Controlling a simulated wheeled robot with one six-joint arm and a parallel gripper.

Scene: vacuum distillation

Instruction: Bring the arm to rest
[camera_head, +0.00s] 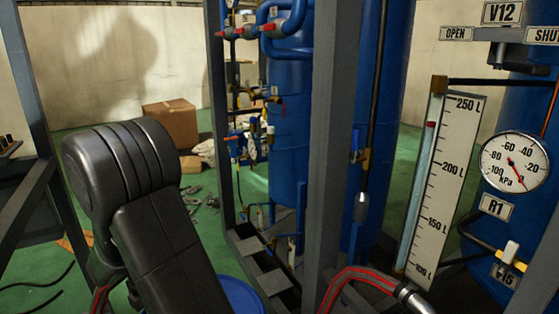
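A thick black padded link, which looks like part of my own arm (165,225), rises from the bottom left of the head view and bends at a rounded top. My gripper is not in view, so its state and what it may hold are hidden. A dark hose with red lines (350,280) and a silver end piece (412,298) shows at the bottom, right of centre. I cannot tell what it joins.
A grey steel post (338,150) stands close in front of blue tanks (290,115). At right are a level scale (443,185), a round kPa gauge (514,162), and a valve labelled V12 (502,12). A cardboard box (171,123) sits on the green floor behind.

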